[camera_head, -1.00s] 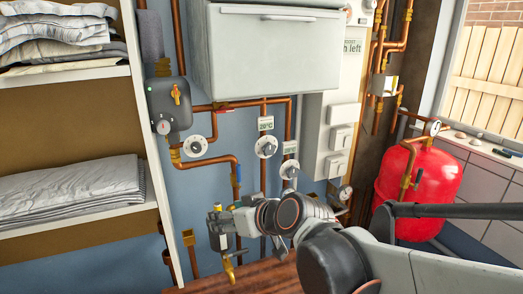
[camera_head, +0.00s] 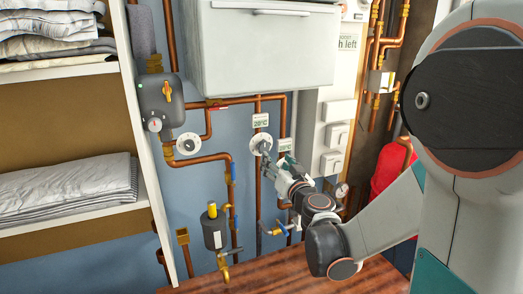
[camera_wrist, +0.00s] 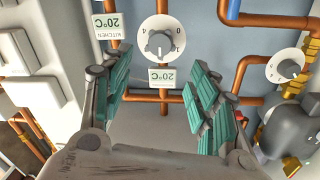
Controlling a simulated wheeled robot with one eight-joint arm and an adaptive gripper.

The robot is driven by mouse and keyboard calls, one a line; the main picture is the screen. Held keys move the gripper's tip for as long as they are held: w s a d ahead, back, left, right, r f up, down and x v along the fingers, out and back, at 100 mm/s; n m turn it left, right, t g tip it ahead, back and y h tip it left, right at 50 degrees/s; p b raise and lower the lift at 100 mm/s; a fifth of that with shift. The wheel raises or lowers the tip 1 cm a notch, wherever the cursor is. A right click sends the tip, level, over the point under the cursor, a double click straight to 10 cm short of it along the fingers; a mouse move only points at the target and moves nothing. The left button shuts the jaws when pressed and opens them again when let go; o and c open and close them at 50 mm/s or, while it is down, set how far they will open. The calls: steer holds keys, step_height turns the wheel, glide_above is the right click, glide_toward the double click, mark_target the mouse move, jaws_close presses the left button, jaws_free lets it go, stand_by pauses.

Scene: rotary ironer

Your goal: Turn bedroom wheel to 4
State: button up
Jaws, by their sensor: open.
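Several white dial wheels are on the pipes. The middle wheel (camera_head: 260,143) has a 20°C tag (camera_head: 260,120) above it; no room name is legible on that tag. In the wrist view, which is upside down, this wheel (camera_wrist: 160,42) has a grey knob; I cannot read its setting surely. My gripper (camera_head: 267,160) is open, its teal-padded fingers (camera_wrist: 160,62) apart on either side of the line to this wheel, with nothing between them. Contact is not visible. A tag marked KITCHEN (camera_wrist: 107,27) belongs to the right-hand neighbour, whose wheel is hidden behind my gripper in the head view.
Another wheel (camera_head: 188,143) is at left, beside a dark pump (camera_head: 160,103). Copper pipes run close around the wheels. A grey cabinet (camera_head: 265,50) overhangs above. Below are a dark valve body (camera_head: 214,230) and a wooden surface (camera_head: 290,275). A linen shelf (camera_head: 75,210) stands left.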

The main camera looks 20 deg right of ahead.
mark_target(265, 147)
steer(key=w, duration=0.3)
steer(key=w+b, duration=0.1)
steer(key=w, duration=0.3)
steer(key=w+d, duration=0.1)
steer(key=w, duration=0.3)
steer(key=shift+w+b, duration=0.1)
steer(key=shift+b, duration=0.25)
steer(key=c, duration=1.1)
